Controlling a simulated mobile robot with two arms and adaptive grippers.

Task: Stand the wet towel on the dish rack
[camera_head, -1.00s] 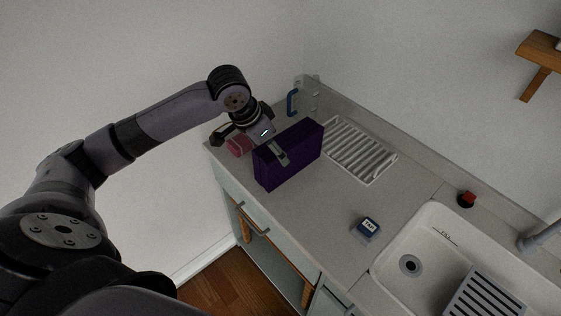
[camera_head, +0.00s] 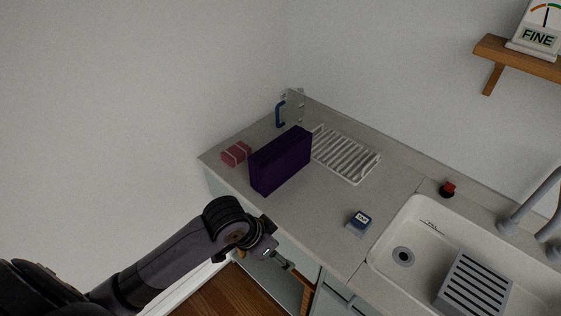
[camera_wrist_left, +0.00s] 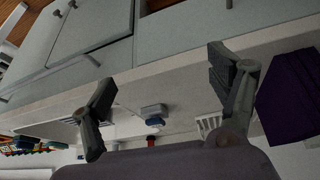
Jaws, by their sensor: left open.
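A dark purple, box-shaped block (camera_head: 281,163), possibly the folded towel, stands upright on the counter beside the dish rack. It also shows at the right of the left wrist view (camera_wrist_left: 291,98). The white slatted dish rack (camera_head: 345,155) lies bare against the back wall; part of it shows in the left wrist view (camera_wrist_left: 207,124). My left gripper (camera_head: 281,262) is open and empty in front of the counter, by the cabinet front, apart from the block. Its two spread fingers show in the left wrist view (camera_wrist_left: 160,80). My right gripper is out of view.
A pink banded bundle (camera_head: 236,153) lies left of the block. A blue-handled thing (camera_head: 280,114) stands behind. A small blue-topped box (camera_head: 359,222) sits before the sink (camera_head: 410,228). A red-topped knob (camera_head: 448,188) stands behind the sink. The counter's front middle is clear.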

